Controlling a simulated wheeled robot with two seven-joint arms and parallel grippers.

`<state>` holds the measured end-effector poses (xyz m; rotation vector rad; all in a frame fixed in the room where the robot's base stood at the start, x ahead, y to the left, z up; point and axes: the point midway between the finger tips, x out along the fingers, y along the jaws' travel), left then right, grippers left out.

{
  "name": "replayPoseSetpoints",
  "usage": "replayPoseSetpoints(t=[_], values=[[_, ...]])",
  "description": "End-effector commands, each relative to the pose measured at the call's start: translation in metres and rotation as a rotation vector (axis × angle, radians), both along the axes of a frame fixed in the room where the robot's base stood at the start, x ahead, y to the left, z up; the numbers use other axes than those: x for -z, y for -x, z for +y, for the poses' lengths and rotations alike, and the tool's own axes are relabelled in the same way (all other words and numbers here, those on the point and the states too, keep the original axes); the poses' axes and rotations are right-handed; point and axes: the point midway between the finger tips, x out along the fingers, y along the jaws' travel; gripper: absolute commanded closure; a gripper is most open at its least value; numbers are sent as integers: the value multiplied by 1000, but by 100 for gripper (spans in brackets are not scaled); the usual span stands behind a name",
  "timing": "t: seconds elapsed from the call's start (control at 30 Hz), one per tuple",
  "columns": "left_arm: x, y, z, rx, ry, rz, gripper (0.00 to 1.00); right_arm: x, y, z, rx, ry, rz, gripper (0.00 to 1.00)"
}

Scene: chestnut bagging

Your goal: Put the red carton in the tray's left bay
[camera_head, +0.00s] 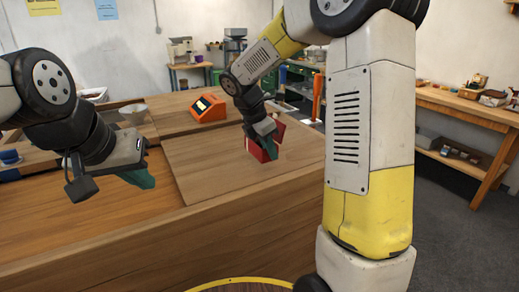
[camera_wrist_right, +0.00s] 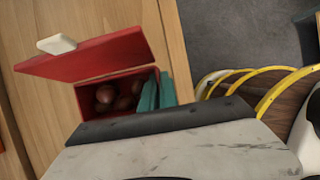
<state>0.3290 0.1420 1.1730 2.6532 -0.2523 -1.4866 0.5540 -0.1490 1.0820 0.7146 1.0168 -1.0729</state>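The red carton (camera_head: 256,152) is at my right gripper (camera_head: 267,145), over the right part of the wooden worktop. In the right wrist view the carton (camera_wrist_right: 98,62) has its lid swung open, with a white tab (camera_wrist_right: 57,44) on the lid's edge. Several brown chestnuts (camera_wrist_right: 107,95) lie inside. The right gripper's teal fingers (camera_wrist_right: 158,92) sit close together at the carton's right side and appear to pinch its wall. Whether the carton touches the worktop is unclear. My left gripper (camera_head: 139,178) hangs over the worktop's left part, apart from the carton; its finger gap is hidden.
An orange device (camera_head: 208,108) with a dark display stands at the back of the worktop (camera_head: 205,165). The worktop between my grippers is clear.

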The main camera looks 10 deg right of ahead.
Motion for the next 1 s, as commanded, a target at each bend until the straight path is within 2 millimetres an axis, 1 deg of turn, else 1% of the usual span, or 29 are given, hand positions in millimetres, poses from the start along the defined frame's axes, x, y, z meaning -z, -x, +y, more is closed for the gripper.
replayPoseSetpoints(t=[0.03, 0.1, 0.2, 0.3, 0.47, 0.7, 1.0], values=[[0, 0, 0, 0, 0, 0, 100, 2, -15, -1, 2, -1, 0, 100], [0, 0, 0, 0, 0, 0, 100, 4, -32, -2, 2, -1, 0, 100], [0, 0, 0, 0, 0, 0, 100, 5, -51, -4, 1, -1, -1, 100], [0, 0, 0, 0, 0, 0, 100, 6, -63, -5, 1, 0, 0, 100], [0, 0, 0, 0, 0, 0, 100, 10, -68, -6, 0, 0, 0, 100], [0, 0, 0, 0, 0, 0, 100, 40, -67, -6, -1, 0, 1, 100], [0, 0, 0, 0, 0, 0, 100, 42, -67, -6, 0, 0, -1, 100]])
